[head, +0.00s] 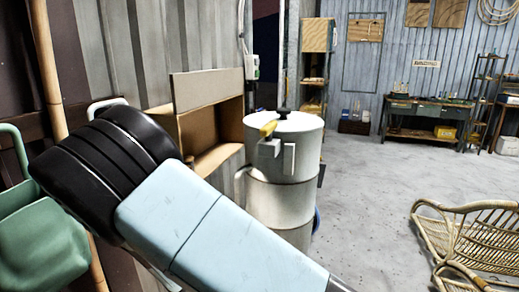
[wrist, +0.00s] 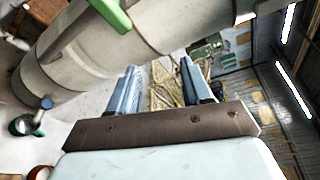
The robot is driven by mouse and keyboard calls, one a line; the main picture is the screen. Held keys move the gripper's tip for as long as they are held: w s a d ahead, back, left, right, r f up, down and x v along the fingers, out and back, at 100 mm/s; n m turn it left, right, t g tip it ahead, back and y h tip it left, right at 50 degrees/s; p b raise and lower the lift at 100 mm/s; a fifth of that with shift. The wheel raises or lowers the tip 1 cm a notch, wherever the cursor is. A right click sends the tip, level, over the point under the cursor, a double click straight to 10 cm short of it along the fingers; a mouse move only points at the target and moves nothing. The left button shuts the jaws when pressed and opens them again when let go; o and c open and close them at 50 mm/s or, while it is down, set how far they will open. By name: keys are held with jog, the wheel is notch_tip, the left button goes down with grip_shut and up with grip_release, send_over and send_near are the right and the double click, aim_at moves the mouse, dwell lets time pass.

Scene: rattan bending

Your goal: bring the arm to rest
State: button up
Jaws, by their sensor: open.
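My gripper (wrist: 158,66) shows in the wrist view with its two bluish fingers spread apart and nothing between them. Past the fingertips, rattan pieces on the floor show in the distance. In the head view my arm's black joint and pale blue link cross the lower left and middle. The gripper itself cannot be made out in the head view.
A pale cylindrical drum (head: 284,190) with a lid and yellow handle stands just beyond my arm. A cardboard-coloured box (head: 208,93) is left of it. A green container (head: 45,240) is at far left. Rattan chair (head: 470,235) lies right. The concrete floor between is clear.

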jog(key=s+d+r+m+g+y, duration=0.1)
jog(key=s+d+r+m+g, duration=0.1)
jog(key=d+r+m+g, duration=0.65)
jog(key=s+d+r+m+g+y, duration=0.15)
jog(key=d+r+m, duration=0.45)
jog(key=d+m, duration=0.8)
jog(key=s+d+r+m+t+y, duration=0.1)
jog(key=s+d+r+m+y, duration=0.2)
jog(key=s+r+m, duration=0.5)
jog(key=s+d+r+m+t+y, duration=0.1)
jog(key=s+d+r+m+y, duration=0.2)
jog(key=s+d+r+m, duration=0.3)
jog(key=s+r+m, duration=0.2)
jog(key=s+m, duration=0.2)
jog(key=m, duration=0.2)
jog(key=shift+s+d+m+y, duration=0.2)
jog(key=shift+m+y, duration=0.15)
